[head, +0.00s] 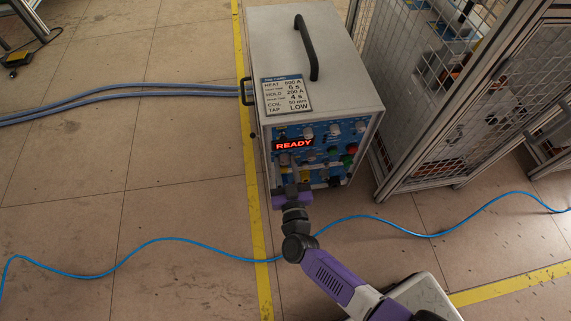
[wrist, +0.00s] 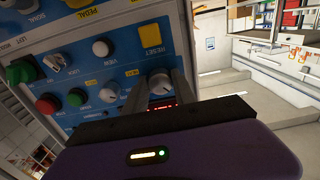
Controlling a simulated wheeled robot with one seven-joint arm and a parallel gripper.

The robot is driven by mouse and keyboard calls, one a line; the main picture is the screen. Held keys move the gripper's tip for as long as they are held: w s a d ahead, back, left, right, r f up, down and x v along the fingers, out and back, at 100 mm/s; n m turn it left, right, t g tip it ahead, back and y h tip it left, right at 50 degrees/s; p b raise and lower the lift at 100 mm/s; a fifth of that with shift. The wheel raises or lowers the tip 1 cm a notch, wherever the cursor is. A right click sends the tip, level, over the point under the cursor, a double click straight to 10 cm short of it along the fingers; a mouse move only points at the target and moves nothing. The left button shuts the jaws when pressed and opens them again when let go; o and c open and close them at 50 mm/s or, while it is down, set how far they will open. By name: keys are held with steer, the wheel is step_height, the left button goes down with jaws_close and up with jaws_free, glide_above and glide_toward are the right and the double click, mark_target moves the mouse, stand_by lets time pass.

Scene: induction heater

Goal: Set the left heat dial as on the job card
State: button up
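The job card (head: 286,95) lies on top of the grey heater cabinet (head: 263,45). Its small print seems to read HEAT 600 A, 6 s; HOLD 200 A, 4 s; COIL 50 mm; TAP LOW, though the first heat digit is unclear. The blue panel (head: 323,149) has a red READY display (head: 294,144). My gripper (head: 291,188) is at the panel's lower left. In the wrist view, my gripper's fingers (wrist: 164,90) stand apart on either side of a light-capped dial (wrist: 160,83). Contact is unclear. I cannot read this dial's label or setting.
A mesh cage (head: 420,100) stands right of the heater. A blue cable (head: 180,241) crosses the floor.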

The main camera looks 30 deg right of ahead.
jaws_close()
steer(key=m, duration=0.3)
steer(key=shift+m, duration=0.4)
steer(key=m, duration=0.3)
steer(key=shift+f+m+b, duration=0.1)
steer(key=shift+m+b, duration=0.2)
steer(key=shift+b, duration=0.05)
steer(key=m+b, duration=0.1)
steer(key=m, duration=0.3)
steer(key=shift+a+m, duration=0.1)
steer(key=shift+m, duration=0.2)
steer(key=shift+m+b, duration=0.65)
steer(key=shift+m, duration=1.15)
